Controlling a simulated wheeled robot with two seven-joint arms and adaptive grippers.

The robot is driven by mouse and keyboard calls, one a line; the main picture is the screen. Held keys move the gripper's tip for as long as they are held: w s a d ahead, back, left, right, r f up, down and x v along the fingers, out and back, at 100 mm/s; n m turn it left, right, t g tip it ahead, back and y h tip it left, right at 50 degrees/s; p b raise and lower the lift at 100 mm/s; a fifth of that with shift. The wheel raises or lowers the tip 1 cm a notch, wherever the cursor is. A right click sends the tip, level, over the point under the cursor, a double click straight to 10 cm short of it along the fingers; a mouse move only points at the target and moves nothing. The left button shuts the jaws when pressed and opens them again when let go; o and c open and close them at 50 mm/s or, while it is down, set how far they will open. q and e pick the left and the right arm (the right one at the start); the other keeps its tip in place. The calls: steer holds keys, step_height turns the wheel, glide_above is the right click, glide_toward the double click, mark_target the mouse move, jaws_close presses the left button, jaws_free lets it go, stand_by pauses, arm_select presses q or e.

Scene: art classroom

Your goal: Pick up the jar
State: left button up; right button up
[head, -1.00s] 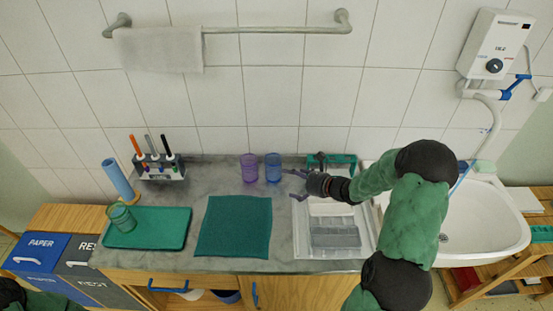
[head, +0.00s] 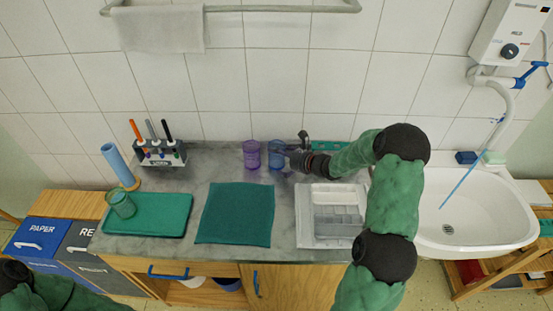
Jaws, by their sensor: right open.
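A clear blue jar (head: 275,154) stands upright at the back of the grey counter. A clear purple jar (head: 252,154) stands just to its left. A clear green jar (head: 122,204) stands on the green tray (head: 160,224) at the left. My right gripper (head: 288,158) is open at the right side of the blue jar, its fingers pointing left. Its fingertips partly overlap the blue jar's right edge; I cannot tell whether they touch it. My left gripper is out of view; only part of my left arm shows at the bottom left.
A teal cloth (head: 235,214) lies mid-counter. A white compartment tray (head: 318,240) lies right of it, under my right arm. A marker rack (head: 160,154) and a blue roll on a stand (head: 117,163) are at the back left. A sink (head: 480,213) is at the right.

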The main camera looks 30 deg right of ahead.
steer(key=shift+w+a+f, duration=0.2)
steer(key=shift+w, duration=0.3)
steer(key=c, duration=1)
